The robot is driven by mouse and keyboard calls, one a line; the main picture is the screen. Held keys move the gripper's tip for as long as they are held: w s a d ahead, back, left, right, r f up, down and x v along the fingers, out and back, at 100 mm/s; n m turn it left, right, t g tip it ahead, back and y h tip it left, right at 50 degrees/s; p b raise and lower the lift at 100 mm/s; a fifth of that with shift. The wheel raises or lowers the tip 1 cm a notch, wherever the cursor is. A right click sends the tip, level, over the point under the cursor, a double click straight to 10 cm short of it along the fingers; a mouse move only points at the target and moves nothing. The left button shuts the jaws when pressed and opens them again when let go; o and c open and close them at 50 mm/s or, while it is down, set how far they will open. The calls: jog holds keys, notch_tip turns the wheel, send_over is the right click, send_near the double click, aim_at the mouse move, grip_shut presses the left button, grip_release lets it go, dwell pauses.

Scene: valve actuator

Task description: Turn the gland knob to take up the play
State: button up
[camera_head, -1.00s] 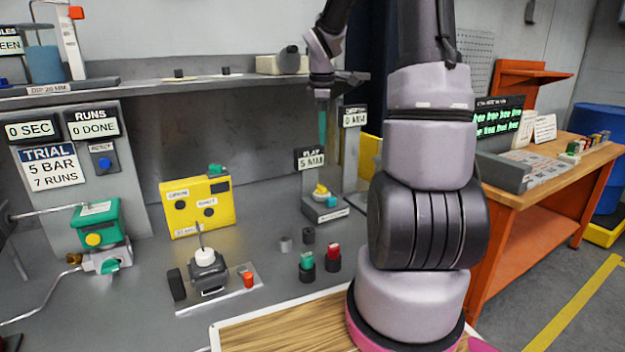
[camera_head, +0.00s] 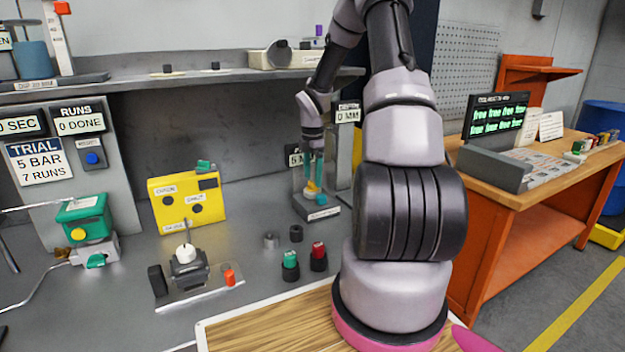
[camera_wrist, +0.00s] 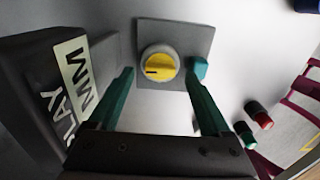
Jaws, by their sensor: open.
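The gland knob (camera_wrist: 158,64) is yellow with a dark mark on its left side. It sits on a grey plate (camera_wrist: 200,35) in the wrist view. In the head view the knob (camera_head: 311,187) shows low on a small grey stand (camera_head: 318,211), partly hidden by a finger. My gripper (camera_head: 315,172) is over it, pointing down. In the wrist view my gripper (camera_wrist: 160,76) is open, its teal fingers apart with the knob appearing between and just beyond their tips. I cannot tell how far the tips are above the plate.
A PLAY display (camera_wrist: 75,85) stands close to the left finger in the wrist view. Green (camera_head: 290,265) and red (camera_head: 318,256) buttons stand in front on the bench. A shelf (camera_head: 230,78) runs behind.

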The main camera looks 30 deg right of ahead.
jog(key=shift+f, duration=0.85)
grip_shut()
